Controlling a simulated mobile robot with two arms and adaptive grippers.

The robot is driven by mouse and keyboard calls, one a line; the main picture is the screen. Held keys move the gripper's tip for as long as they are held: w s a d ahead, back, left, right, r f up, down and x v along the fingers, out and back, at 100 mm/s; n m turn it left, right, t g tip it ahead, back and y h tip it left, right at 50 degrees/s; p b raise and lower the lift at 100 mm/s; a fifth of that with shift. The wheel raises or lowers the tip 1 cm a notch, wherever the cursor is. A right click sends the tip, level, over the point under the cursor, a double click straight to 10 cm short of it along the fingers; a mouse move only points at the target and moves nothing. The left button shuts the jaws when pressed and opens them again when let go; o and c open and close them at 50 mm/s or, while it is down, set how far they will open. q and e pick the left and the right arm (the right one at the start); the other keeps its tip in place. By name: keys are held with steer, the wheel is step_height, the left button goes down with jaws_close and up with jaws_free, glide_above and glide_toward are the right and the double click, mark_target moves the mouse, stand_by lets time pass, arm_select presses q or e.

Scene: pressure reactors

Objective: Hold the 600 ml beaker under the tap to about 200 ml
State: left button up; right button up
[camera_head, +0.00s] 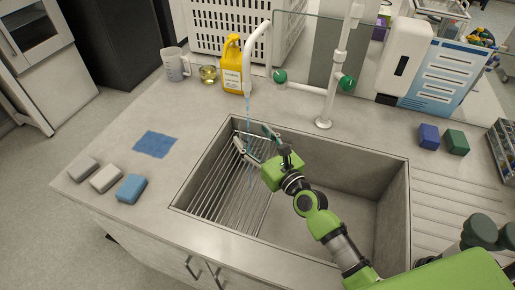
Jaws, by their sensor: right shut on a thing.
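My right gripper (257,143) is over the left part of the sink. Its fingers stand apart around a clear glass thing, which I take to be the 600 ml beaker (256,149). The glass is hardly visible, so its level and tilt cannot be read. The white tap (257,45) runs, and a thin blue water stream (248,108) falls from its spout toward the gripper. Blue also shows lower, below the fingers. My left gripper is not in view.
The steel sink (330,165) has a wire rack (225,185) in its left part. A white jug (175,64), a small glass with yellowish liquid (208,74) and a yellow bottle (233,68) stand behind. Sponges (131,188) and a blue cloth (155,144) lie left.

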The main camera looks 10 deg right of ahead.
steer(key=shift+w+d+b+x, duration=0.1)
steer(key=shift+d+b+x, duration=0.15)
steer(key=shift+x, duration=0.9)
steer(key=shift+w+d+b+x, duration=0.1)
steer(key=shift+d+b+x, duration=0.15)
steer(key=shift+x, duration=0.9)
steer(key=shift+w+d+b+x, duration=0.1)
steer(key=shift+d+b+x, duration=0.15)
steer(key=shift+x, duration=0.9)
steer(key=shift+d, duration=0.1)
stand_by(4.5)
